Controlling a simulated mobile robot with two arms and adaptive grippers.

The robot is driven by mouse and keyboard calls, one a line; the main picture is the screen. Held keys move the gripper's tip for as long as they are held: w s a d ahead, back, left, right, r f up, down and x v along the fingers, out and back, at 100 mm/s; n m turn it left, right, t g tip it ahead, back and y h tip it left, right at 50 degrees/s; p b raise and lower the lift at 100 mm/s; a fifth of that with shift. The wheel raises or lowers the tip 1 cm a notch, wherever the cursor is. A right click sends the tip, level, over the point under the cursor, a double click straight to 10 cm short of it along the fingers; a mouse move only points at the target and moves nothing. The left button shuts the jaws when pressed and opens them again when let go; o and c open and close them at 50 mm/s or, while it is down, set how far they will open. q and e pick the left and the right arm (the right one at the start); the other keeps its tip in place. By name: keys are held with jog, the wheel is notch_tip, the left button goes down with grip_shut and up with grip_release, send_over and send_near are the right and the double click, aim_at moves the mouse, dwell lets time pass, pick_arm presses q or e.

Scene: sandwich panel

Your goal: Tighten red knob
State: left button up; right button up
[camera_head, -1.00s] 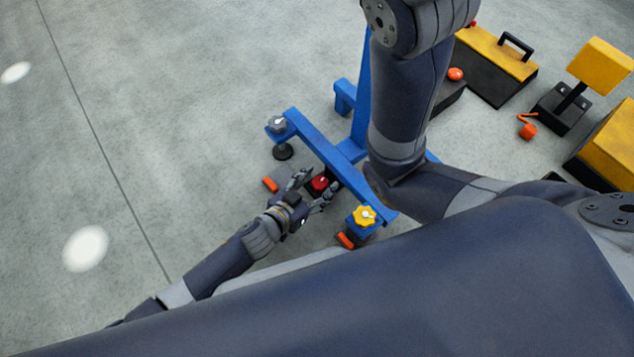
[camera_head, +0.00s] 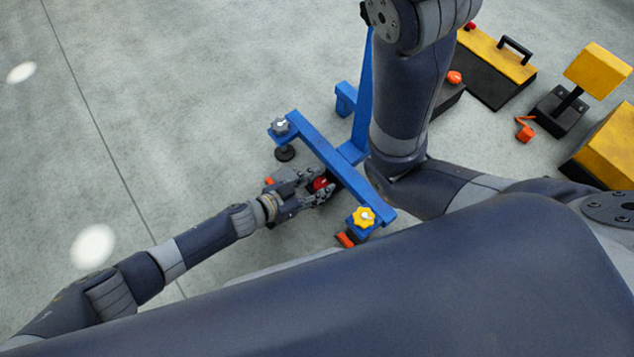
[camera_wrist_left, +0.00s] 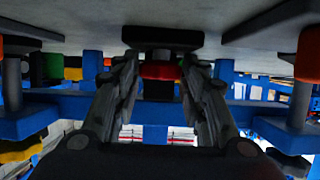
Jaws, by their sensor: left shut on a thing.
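The red knob (camera_head: 320,184) sits low beside the blue frame (camera_head: 325,150), near the middle of its front bar. It also shows in the left wrist view (camera_wrist_left: 160,72), between the two fingers and below a dark round part. My left gripper (camera_head: 318,187) reaches in from the left at the knob, its fingers on both sides of it and shut on it. In the left wrist view the gripper (camera_wrist_left: 160,80) fingers partly hide the knob's sides. My right gripper is not in view.
A grey knob (camera_head: 280,126) and a yellow knob (camera_head: 363,217) sit at the bar's two ends. Orange pieces lie near the bar. A yellow and black toolbox (camera_head: 497,65) and a yellow-topped stand (camera_head: 598,69) are at the right. The floor at left is clear.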

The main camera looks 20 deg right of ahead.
pick_arm(q)
jog(key=shift+d, duration=0.1)
jog(key=o, duration=1)
jog(key=shift+c, duration=0.2)
jog(key=v, duration=1.2)
